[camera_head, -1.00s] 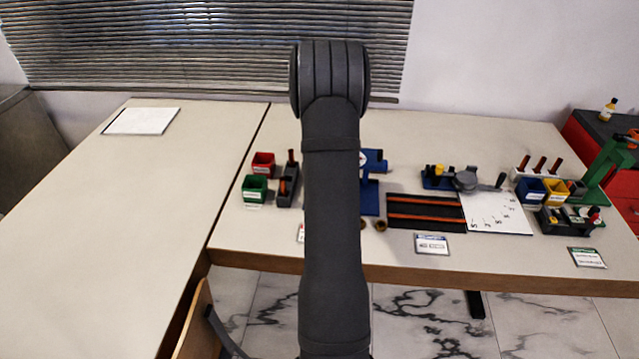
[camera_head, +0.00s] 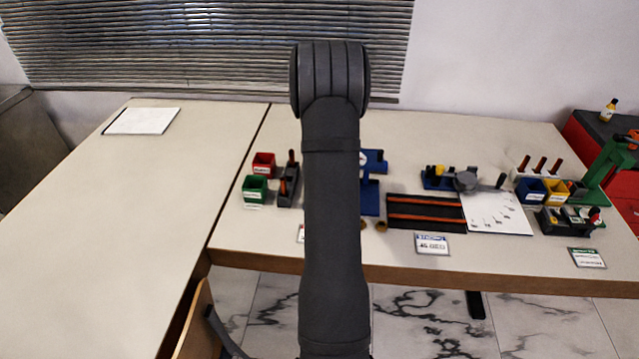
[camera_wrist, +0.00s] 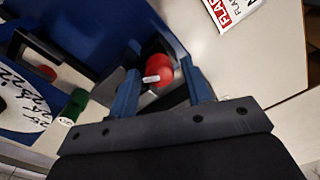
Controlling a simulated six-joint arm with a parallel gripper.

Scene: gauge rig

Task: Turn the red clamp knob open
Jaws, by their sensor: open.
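The red clamp knob (camera_wrist: 158,68), with a white mark on its face, shows in the wrist view. My gripper (camera_wrist: 160,66) is open, with one blue finger on each side of the knob. Whether either finger touches the knob, I cannot tell. In the head view my own arm hides the knob and my gripper. Part of the blue rig (camera_head: 370,195) shows just right of my arm there.
In the wrist view, a green cylinder (camera_wrist: 74,107) and a white dial face (camera_wrist: 22,103) lie left of the fingers. A red-and-white label (camera_wrist: 228,10) is at upper right. In the head view, red (camera_head: 263,164) and green (camera_head: 255,188) bins stand left of my arm.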

